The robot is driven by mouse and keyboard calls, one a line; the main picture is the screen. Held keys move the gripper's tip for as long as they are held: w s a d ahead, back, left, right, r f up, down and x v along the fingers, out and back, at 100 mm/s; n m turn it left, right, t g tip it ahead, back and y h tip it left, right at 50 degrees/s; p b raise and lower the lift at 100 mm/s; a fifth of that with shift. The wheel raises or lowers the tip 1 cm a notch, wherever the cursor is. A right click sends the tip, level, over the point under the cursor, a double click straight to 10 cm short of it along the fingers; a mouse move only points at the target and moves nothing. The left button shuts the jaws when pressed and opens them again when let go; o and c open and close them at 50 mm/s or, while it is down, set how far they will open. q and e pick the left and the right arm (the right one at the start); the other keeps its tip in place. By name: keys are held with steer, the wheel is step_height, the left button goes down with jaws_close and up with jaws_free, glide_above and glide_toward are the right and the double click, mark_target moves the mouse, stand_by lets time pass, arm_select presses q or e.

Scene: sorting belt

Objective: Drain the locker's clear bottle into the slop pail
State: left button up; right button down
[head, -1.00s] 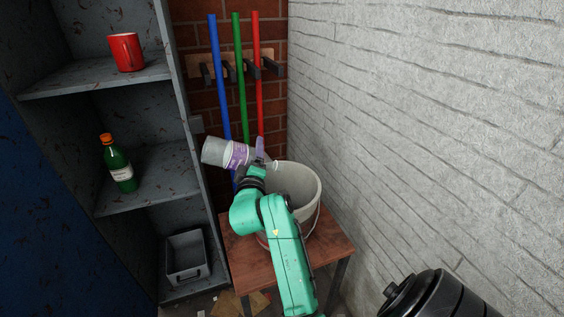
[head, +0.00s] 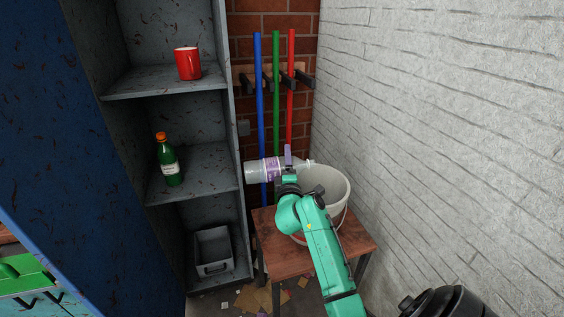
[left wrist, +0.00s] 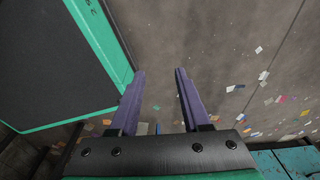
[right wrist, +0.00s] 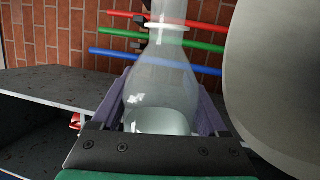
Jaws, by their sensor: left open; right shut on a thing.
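No stream shows. In the right wrist view the bottle (right wrist: 160,85) stands between the purple fingers, with the pail (right wrist: 285,90) close on the right; a pale area low in the bottle may be liquid or label. My left gripper (left wrist: 160,75) is open and empty above the floor; it is not in the head view.
The grey locker (head: 165,82) on the left holds a red mug (head: 188,64), a green bottle (head: 168,165) and a grey bin (head: 213,253). The pail stands on a wooden table (head: 278,262). Blue, green and red poles stand behind; a white wall (head: 450,130) bounds the right.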

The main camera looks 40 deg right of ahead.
arm_select(q)
steer(key=d+r+p, duration=0.3)
steer(key=r+p, duration=1)
steer(key=p, duration=0.1)
steer(key=shift+w+d+r, duration=0.15)
steer(key=shift+w+d, duration=0.1)
arm_select(e)
steer(key=s+d+r+n+t+y, duration=0.2)
steer(key=d+r+n+y, duration=0.3)
steer(key=n, duration=1.5)
steer(key=s+d+r, duration=0.1)
steer(key=d+r, duration=0.1)
steer(key=d, duration=0.1)
steer(key=shift+r+n+t, duration=0.3)
steer(key=shift+r+n, duration=0.1)
arm_select(q)
steer(key=shift+s, duration=0.1)
arm_select(e)
steer(key=shift+s+d, duration=0.1)
steer(key=shift+s, duration=0.05)
